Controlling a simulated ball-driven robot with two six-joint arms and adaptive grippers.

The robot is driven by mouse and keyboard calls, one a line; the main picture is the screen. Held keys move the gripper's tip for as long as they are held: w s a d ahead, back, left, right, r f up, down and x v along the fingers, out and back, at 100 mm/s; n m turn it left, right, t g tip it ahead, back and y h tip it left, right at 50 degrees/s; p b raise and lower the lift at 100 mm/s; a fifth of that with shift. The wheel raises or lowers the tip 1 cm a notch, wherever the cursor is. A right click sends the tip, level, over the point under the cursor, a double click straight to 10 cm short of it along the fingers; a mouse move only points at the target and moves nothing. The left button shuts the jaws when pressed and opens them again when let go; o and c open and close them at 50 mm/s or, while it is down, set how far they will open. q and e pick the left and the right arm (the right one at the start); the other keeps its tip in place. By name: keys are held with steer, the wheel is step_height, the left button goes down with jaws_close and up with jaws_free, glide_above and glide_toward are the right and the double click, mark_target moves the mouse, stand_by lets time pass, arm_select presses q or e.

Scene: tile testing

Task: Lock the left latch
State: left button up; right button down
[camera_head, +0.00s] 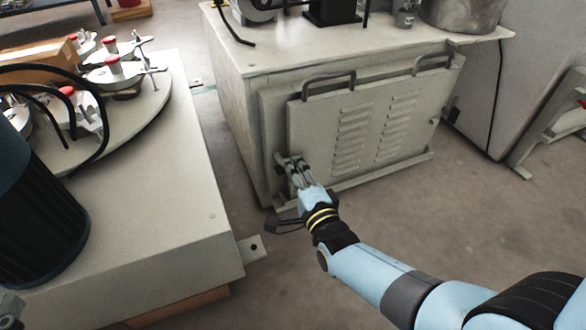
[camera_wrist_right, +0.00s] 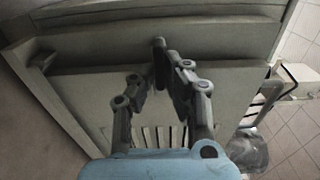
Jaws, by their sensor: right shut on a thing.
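The grey cabinet (camera_head: 364,185) has a louvred front panel (camera_head: 316,130) with two handles along its top. The left latch is at the panel's left edge, low down, mostly hidden by my right gripper in the head view. In the right wrist view the latch (camera_wrist_right: 159,43) shows as a small dark tab in front of the panel. My right gripper (camera_head: 287,162) is at that left edge. Its fingers (camera_wrist_right: 163,75) are closed together on the latch in the right wrist view. Whether the latch is locked cannot be told. My left gripper is not clearly seen.
A pale bench (camera_head: 180,230) stands at the left, with a round table (camera_head: 150,105) carrying red-topped parts and a dark cylinder (camera_head: 38,215). Another grey cabinet (camera_head: 530,70) stands at the right. The floor (camera_head: 420,215) in front of the panel is clear.

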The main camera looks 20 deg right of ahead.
arm_select(q)
steer(key=shift+s, duration=0.1)
arm_select(e)
steer(key=shift+f, duration=0.1)
arm_select(q)
steer(key=shift+s+f, duration=0.2)
arm_select(e)
steer(key=c, duration=1.4)
jaws_free()
arm_select(q)
steer(key=shift+w+r, duration=0.1)
steer(key=shift+w, duration=0.05)
arm_select(e)
steer(key=s, duration=0.7)
steer(key=shift+s+d, duration=0.15)
steer(key=shift+s, duration=0.15)
